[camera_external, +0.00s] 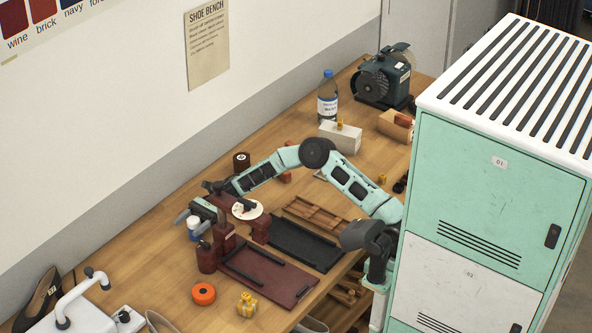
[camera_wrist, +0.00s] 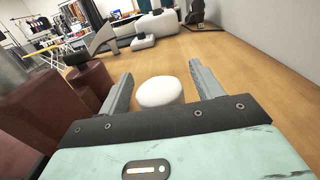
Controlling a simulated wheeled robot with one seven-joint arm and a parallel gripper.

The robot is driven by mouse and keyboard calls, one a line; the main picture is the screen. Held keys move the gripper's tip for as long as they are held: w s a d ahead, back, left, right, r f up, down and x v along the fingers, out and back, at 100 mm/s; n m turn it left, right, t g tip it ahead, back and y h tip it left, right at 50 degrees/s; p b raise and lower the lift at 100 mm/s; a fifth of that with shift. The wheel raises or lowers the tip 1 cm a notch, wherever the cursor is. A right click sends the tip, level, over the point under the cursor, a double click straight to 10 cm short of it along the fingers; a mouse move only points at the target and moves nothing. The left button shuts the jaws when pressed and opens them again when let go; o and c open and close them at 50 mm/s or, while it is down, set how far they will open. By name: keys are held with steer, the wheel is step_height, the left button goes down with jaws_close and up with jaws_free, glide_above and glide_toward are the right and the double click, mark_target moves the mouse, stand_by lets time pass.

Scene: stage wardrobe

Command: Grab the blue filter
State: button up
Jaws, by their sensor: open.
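A small cylinder with a white top and a blue lower side (camera_external: 193,229) stands on the wooden bench at the left; it looks like the blue filter. In the wrist view only its rounded white top (camera_wrist: 160,92) shows, between my fingers. My gripper (camera_external: 191,224) is open and reaches down over it, with one grey finger on each side. In the wrist view the fingers of my gripper (camera_wrist: 160,74) stand apart from the white top, with a narrow gap on both sides. Whether either finger touches it lower down is hidden.
An orange ring (camera_external: 203,294) and a yellow piece (camera_external: 246,304) lie nearer. A white machine (camera_external: 85,310) stands at the near left. Bare wood lies left of the cylinder.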

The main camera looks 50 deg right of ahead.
steer(key=c, duration=1.1)
